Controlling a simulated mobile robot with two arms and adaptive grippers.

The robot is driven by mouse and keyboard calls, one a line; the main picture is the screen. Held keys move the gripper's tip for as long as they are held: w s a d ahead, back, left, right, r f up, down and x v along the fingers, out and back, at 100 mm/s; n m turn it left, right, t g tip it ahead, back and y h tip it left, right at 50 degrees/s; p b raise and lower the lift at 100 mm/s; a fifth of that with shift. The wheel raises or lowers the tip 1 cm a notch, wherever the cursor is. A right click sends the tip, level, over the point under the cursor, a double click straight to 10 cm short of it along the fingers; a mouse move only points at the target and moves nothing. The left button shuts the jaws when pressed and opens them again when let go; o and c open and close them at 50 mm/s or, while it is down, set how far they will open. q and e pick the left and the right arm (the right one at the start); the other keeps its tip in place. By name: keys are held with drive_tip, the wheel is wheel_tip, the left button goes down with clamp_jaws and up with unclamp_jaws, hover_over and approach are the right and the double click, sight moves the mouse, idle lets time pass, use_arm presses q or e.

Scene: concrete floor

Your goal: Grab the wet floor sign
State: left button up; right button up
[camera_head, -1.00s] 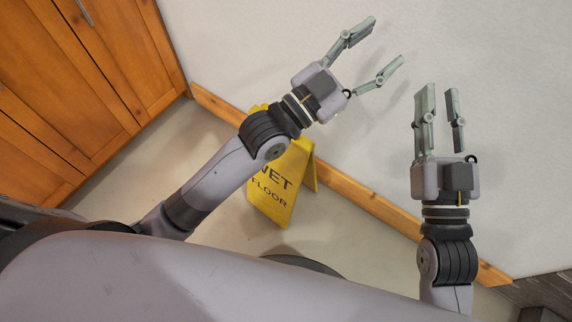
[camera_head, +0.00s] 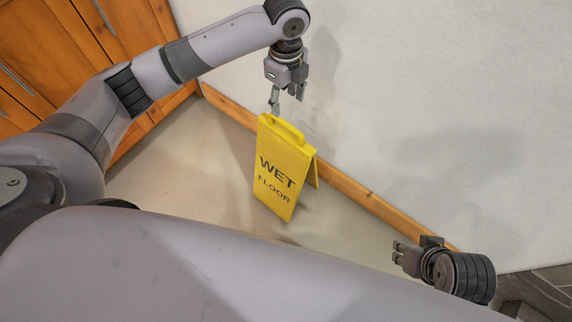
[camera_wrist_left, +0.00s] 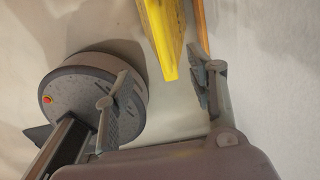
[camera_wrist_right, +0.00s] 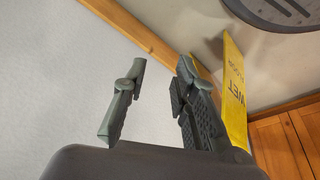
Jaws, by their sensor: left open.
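The yellow wet floor sign (camera_head: 277,175) stands upright as an A-frame on the floor in the head view, with its handle (camera_head: 288,131) on top. My left gripper (camera_head: 287,103) points down just above the sign's top and is apart from the handle as far as I can tell. In the left wrist view the sign (camera_wrist_left: 164,35) lies ahead, between the spread fingers of my left gripper (camera_wrist_left: 160,88). My right gripper (camera_head: 399,252) is low at the right, away from the sign. In the right wrist view its fingers (camera_wrist_right: 155,85) are apart and empty, with the sign (camera_wrist_right: 234,95) beyond them at the right.
A white wall (camera_head: 430,110) with a wooden baseboard (camera_head: 345,190) runs behind the sign. Wooden cabinets (camera_head: 50,50) stand at the upper left. The floor (camera_head: 200,165) left of the sign is clear.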

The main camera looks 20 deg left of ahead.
use_arm(q)
drive_tip(key=b, duration=0.2)
approach(286, 133)
drive_tip(key=shift+s+f, duration=0.1)
drive_tip(key=shift+s, duration=0.1)
wheel_tip(286, 133, down, 6)
drive_tip(key=shift+r+b, duration=0.25)
drive_tip(key=shift+b, duration=0.55)
use_arm(e)
drive_tip(key=w+a+r+t+y, duration=0.1)
drive_tip(key=w+a+r+t, duration=0.15)
drive_tip(key=w+t, duration=0.55)
use_arm(q)
drive_tip(key=shift+f, duration=0.35)
drive_tip(key=f, duration=0.1)
drive_tip(key=f+b, duration=0.1)
drive_tip(key=f, duration=0.1)
drive_tip(key=f+b, duration=0.1)
drive_tip(key=shift+w+f, duration=0.25)
drive_tip(key=shift+f+b, duration=0.2)
drive_tip(key=shift+b, duration=0.1)
use_arm(e)
drive_tip(key=w+a+r+t+y, duration=0.2)
drive_tip(key=w+a+r+t, duration=0.2)
drive_tip(key=w+r, duration=0.4)
wheel_tip(286, 133, up, 2)
drive_tip(key=shift+w+r+n+t+y, duration=0.1)
drive_tip(key=shift+w+n+t+y, duration=0.2)
drive_tip(key=shift+w+t, duration=0.1)
